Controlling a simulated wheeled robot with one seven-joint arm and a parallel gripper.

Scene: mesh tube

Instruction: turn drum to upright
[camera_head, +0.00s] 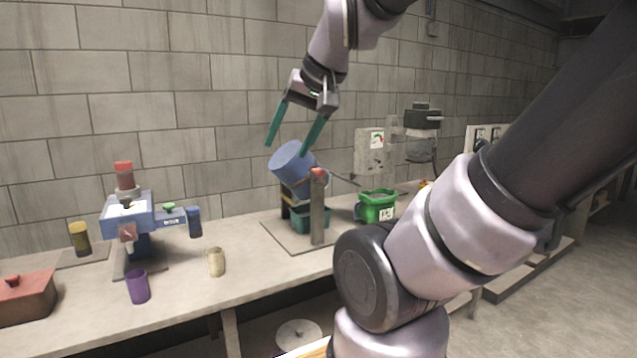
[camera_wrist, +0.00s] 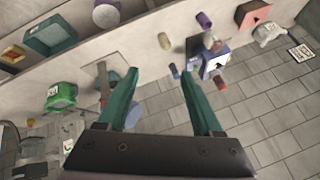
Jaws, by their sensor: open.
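The blue drum (camera_head: 291,163) is tilted on its stand, its upper end leaning up and to the left. It is held between posts, and a grey post with a red knob (camera_head: 317,172) stands in front of it. A teal bin (camera_head: 312,217) sits under the drum. My gripper (camera_head: 291,146) is open and empty, with its teal fingers pointing down just above the drum.
A green bucket (camera_head: 378,206) stands right of the drum stand. A blue machine with a red top (camera_head: 128,214) stands to the left, with several small cups around it. A red box (camera_head: 25,296) is at the far left.

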